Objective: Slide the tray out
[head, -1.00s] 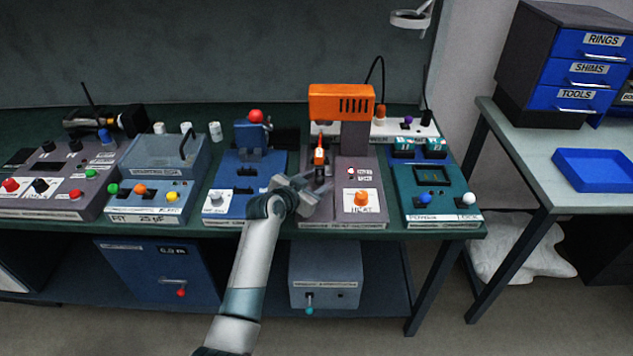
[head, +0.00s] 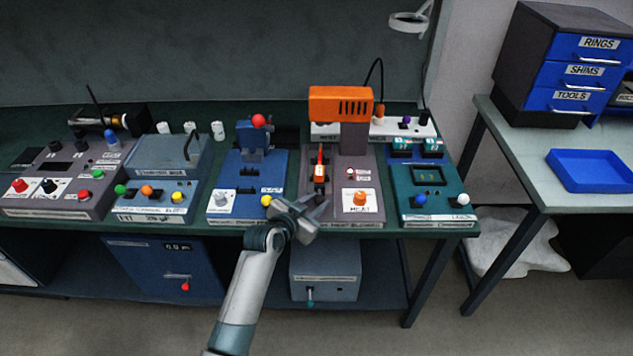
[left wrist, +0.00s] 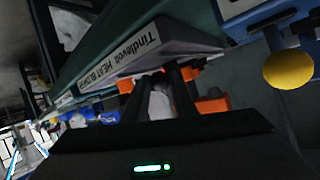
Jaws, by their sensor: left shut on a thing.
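The heat blower (head: 311,186) is a grey unit with an orange hood, in the middle of the bench in the head view. A slim red-orange piece (head: 320,163) stands out under the hood; I cannot tell if it rests on the tray. My left gripper (head: 314,208) is at the blower's front edge, and its wrist hides the tray's front. In the left wrist view my gripper (left wrist: 160,88) is shut, with orange parts (left wrist: 212,103) showing on both sides of the fingers, apparently the tray's handle. The blower's front label (left wrist: 118,66) is just beyond. My right gripper is out of view.
A blue unit (head: 233,206) with a yellow knob (head: 266,201) is left of the blower. A teal unit (head: 434,197) is to its right, and the blower's orange knob (head: 361,198) is close to my gripper. A grey box (head: 324,275) is under the bench.

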